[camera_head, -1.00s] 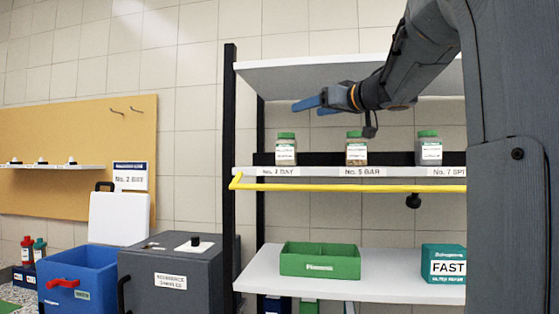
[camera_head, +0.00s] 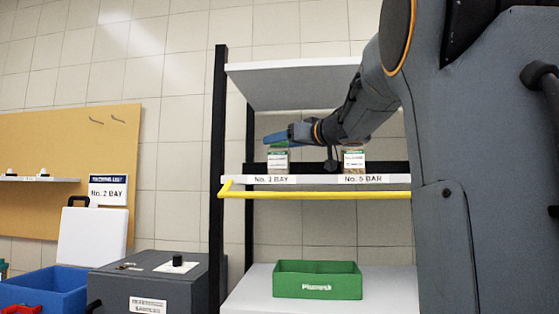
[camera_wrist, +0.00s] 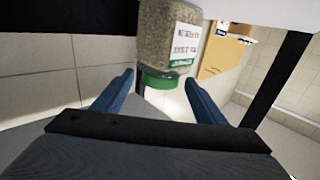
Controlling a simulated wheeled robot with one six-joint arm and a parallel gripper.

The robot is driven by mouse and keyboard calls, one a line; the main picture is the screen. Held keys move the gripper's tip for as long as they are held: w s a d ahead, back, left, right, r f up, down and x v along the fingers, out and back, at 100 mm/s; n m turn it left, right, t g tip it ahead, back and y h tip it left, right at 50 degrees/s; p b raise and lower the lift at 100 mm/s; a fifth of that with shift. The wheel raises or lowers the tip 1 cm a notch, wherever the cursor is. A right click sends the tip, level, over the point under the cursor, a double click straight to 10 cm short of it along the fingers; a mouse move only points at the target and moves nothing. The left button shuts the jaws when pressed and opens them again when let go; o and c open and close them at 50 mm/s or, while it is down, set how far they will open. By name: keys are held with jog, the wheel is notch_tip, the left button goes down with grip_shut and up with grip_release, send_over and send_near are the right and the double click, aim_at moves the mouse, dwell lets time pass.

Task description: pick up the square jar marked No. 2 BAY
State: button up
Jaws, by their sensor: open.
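The square jar (camera_head: 278,163) stands on the upper shelf, above the shelf-edge label "No. 2 BAY" (camera_head: 271,180). In the wrist view the jar (camera_wrist: 167,38) appears upside down, with grainy grey-brown contents, a white label and a green lid (camera_wrist: 160,79). My gripper (camera_head: 276,139) is open, with blue fingers, at the height of the jar's top and covering part of it in the head view. In the wrist view the lid shows between the two fingertips (camera_wrist: 160,82), with a gap on each side. The jar's depth from the fingers is hard to tell.
A second jar (camera_head: 354,160) stands to the right above "No. 5 BAR". A yellow rail (camera_head: 320,195) runs along the shelf's front. A black upright (camera_head: 217,170) bounds the left side, and a white top shelf (camera_head: 290,82) lies overhead. A green bin (camera_head: 317,280) sits below.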

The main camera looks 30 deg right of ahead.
jog(key=shift+w+a+p, duration=0.2)
jog(key=shift+w, duration=0.8)
jog(key=shift+w+a+p, duration=0.15)
jog(key=shift+w+a, duration=0.1)
jog(key=shift+w, duration=0.8)
jog(key=shift+w+a+p, duration=0.2)
jog(key=shift+w, duration=0.8)
grip_shut()
